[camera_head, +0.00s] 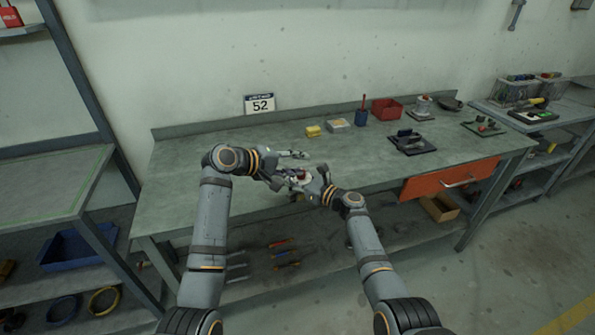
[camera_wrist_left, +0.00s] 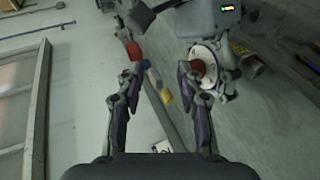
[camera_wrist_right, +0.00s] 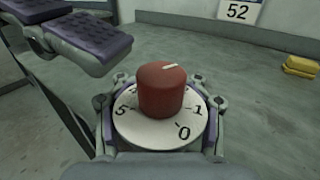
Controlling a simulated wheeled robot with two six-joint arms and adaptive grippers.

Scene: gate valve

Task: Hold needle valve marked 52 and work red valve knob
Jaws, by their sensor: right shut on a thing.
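The needle valve has a red knob (camera_wrist_right: 161,89) on a white numbered dial (camera_wrist_right: 140,128). The knob's white pointer mark faces up and right in the right wrist view; 5, 0 and 1 show on the dial. My right gripper (camera_head: 318,186) is shut on the valve body below the dial, holding it over the bench's front edge. My left gripper (camera_head: 288,172) is open, just left of the valve. In the left wrist view, the dial (camera_wrist_left: 206,52) is behind one left finger, which partly hides the red knob; the finger gap (camera_wrist_left: 160,76) is empty.
The "52" sign (camera_head: 260,104) stands at the back of the green bench (camera_head: 200,155). A yellow block (camera_head: 313,131), a red bin (camera_head: 386,109) and a black pad with a part (camera_head: 411,143) are further right. The orange drawer (camera_head: 450,180) is open at the front.

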